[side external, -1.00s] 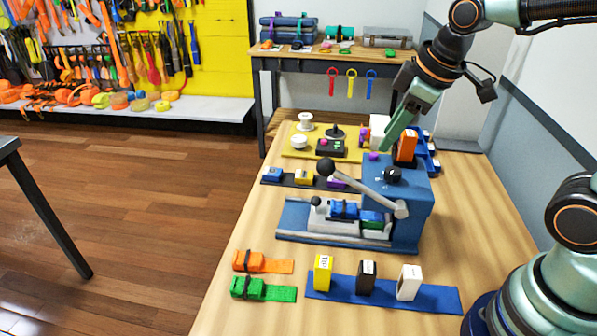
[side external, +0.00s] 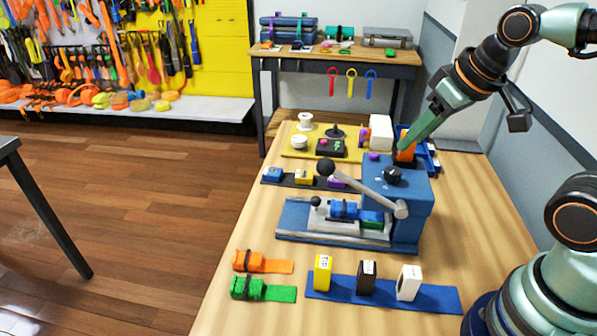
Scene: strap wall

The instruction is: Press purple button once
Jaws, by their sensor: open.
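A small purple button (side external: 374,156) sits on the top rear-left of the blue press machine (side external: 425,205). My gripper (side external: 406,149) points down and left over the back of the machine, with its tip to the right of the purple button and apart from it in the picture. The jaws are open. The tip overlaps an orange block (side external: 406,156) and hides part of it. I cannot tell whether the tip touches the block.
A long lever with a black ball knob (side external: 326,167) crosses the machine's front, and a black knob (side external: 392,174) sits on top. A white block (side external: 381,132) stands behind. A yellow board (side external: 292,153) holds a black control box (side external: 331,149).

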